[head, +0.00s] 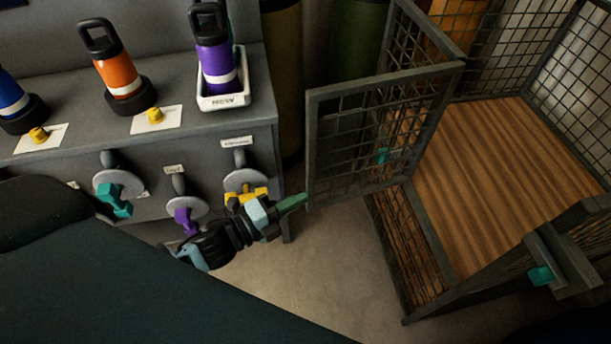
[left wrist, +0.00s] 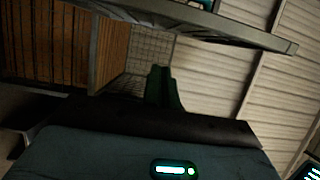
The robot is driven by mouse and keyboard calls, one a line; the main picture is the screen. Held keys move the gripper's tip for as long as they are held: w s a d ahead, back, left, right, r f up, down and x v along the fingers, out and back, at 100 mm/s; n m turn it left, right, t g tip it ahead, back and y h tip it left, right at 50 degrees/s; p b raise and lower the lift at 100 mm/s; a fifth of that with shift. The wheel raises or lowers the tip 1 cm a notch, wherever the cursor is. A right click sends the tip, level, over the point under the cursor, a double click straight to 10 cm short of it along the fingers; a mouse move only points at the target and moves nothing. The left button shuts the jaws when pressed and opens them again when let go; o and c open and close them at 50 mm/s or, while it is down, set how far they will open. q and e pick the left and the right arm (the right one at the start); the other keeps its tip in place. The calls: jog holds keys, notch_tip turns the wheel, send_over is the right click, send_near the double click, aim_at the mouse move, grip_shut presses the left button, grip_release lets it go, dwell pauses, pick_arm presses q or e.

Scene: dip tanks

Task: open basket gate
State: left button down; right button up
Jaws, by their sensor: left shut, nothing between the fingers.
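The wire basket (head: 432,240) stands at right with dark mesh walls and a bare wooden floor. Its mesh gate (head: 345,140) is swung outward, its free edge pointing left and away from the opening. A small teal piece (head: 382,155) shows at the gate; a teal catch (head: 540,275) sits on a front bracket. My left gripper (head: 293,203) is shut and empty, its green fingertips beside the gate's lower free corner. Whether they touch is unclear. In the left wrist view the fingers (left wrist: 162,88) show closed, below a grey frame bar (left wrist: 190,22). My right gripper is out of view.
A grey counter (head: 60,85) at left carries an orange bottle (head: 115,70), a purple bottle (head: 214,58) in a white tray (head: 222,100), and a blue bottle (head: 10,95). Floor (head: 335,260) is clear between counter and basket.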

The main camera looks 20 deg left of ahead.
pick_arm(q)
jog(key=w, duration=0.6)
jog(key=shift+w+a, duration=0.15)
jog(key=shift+w, duration=0.15)
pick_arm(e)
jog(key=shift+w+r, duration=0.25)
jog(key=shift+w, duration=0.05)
